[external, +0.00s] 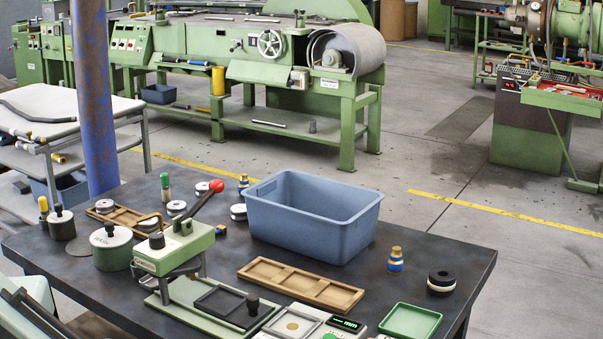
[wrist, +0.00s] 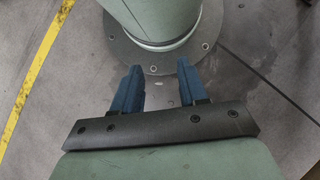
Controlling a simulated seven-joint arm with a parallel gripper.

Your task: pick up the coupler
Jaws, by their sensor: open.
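No part is labelled as the coupler. A small blue and brass fitting (external: 396,260) stands upright on the dark table, right of the blue bin, and may be it. A similar blue and brass piece (external: 243,183) stands behind the bin's left end, partly hidden. My gripper (wrist: 160,68) shows in the wrist view with its two blue fingers apart and nothing between them. It points at the grey floor, and neither fitting is in that view. I cannot make out the gripper in the external view.
A blue bin (external: 286,246) stands on the table (external: 452,238). A wooden divided tray (external: 257,271), a green tray (external: 409,335), a black and white round part (external: 441,283) and a green lever press (external: 174,252) are nearby. The table's right end is mostly clear.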

